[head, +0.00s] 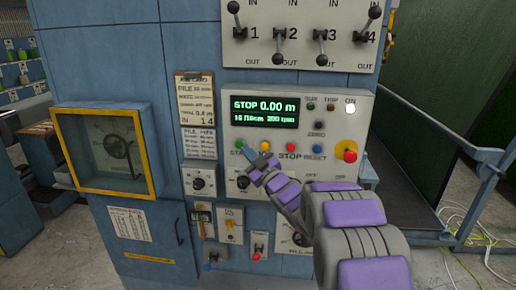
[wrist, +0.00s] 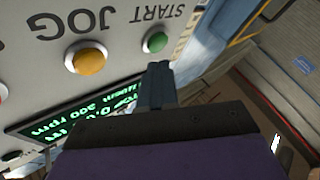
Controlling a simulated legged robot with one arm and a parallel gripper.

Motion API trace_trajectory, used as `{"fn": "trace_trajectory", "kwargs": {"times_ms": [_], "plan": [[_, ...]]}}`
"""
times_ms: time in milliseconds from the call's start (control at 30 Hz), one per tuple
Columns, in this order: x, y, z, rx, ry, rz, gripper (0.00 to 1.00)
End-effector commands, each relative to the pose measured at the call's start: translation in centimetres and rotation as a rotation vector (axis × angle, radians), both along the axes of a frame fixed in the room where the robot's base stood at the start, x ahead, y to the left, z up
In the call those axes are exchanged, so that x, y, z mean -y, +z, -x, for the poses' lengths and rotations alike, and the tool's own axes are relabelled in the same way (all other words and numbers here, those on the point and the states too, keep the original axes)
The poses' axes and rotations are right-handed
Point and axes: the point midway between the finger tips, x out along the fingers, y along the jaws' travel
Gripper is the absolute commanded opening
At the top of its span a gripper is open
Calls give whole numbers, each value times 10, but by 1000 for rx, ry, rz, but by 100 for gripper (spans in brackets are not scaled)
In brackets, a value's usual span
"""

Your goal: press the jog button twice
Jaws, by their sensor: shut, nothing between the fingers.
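The jog button is the round amber button (head: 265,146) in the row under the display; the arm hides its label in the head view. In the wrist view the amber button (wrist: 87,57) shows beside the upside-down word JOG, its cap clear of my fingers. My gripper (head: 245,150) is shut and empty, its fingertips pointing at the panel just left of the jog button and close to the green start button (head: 239,143). In the wrist view my fingertips (wrist: 158,68) appear just below the green button (wrist: 155,42). I cannot tell whether they touch the panel.
A red stop button (head: 291,147) and blue reset button (head: 315,148) are to the right, then a red emergency knob (head: 347,151) on yellow. The display (head: 265,111) reads STOP 0.00 m. Several levers stand above; knobs and switches sit below. A railing (head: 468,150) is at right.

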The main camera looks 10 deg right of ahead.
Motion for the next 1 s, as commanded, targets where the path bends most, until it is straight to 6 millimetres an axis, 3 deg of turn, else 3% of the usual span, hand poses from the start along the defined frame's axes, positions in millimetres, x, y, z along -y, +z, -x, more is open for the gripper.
{"fn": "trace_trajectory", "kwargs": {"times_ms": [200, 633, 1000], "plan": [[12, 0, -2, 0, -3, -9, 0], [-5, 0, -6, -1, 0, 5, 0], [11, 0, -7, 0, -2, -7, 0]]}}
